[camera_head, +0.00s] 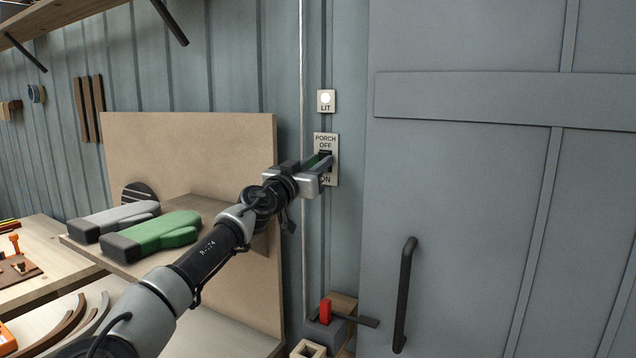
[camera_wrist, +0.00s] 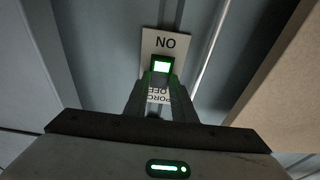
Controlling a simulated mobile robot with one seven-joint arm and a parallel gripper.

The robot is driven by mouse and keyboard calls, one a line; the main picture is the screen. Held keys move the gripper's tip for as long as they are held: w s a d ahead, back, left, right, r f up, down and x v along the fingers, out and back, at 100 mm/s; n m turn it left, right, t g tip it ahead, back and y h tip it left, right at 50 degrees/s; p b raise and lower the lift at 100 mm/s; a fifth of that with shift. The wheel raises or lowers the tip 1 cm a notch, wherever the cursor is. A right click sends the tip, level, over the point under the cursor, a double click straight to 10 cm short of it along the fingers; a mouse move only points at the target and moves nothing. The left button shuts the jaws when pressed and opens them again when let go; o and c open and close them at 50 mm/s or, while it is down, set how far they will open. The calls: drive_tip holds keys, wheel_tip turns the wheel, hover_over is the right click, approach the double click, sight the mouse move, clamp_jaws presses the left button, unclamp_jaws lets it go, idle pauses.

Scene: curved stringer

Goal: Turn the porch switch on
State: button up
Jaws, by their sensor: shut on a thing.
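The porch switch plate (camera_head: 333,140) is on the wall left of the grey door, marked PORCH OFF at the top and ON at the bottom. My gripper (camera_head: 322,164) is at the plate, its fingers shut on the switch lever and covering most of it. In the wrist view the plate (camera_wrist: 147,45) appears upside down. The lever (camera_wrist: 161,66) shows there as a bright, green-edged square between my fingertips, near the word ON. The fingers partly hide PORCH OFF. I cannot tell the lever's exact tilt.
Above the switch is a small LIT plate (camera_head: 326,108) with a round white lamp. A grey door (camera_head: 480,220) with a black handle (camera_head: 404,290) is at the right. Green (camera_head: 165,231) and grey (camera_head: 112,216) mitts lie on a shelf at the left. A red-handled item (camera_head: 325,312) stands below.

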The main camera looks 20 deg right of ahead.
drive_tip(key=shift+f+h+b, duration=0.3)
drive_tip(key=shift+f+b, duration=0.05)
drive_tip(key=shift+b, duration=0.65)
drive_tip(key=shift+r+t, duration=0.25)
drive_tip(key=shift+t, duration=0.05)
drive_tip(key=o, duration=1.1)
drive_tip(key=shift+c, duration=0.2)
drive_tip(key=b+v, duration=0.2)
drive_tip(key=v, duration=1.5)
drive_tip(key=shift+a, duration=0.2)
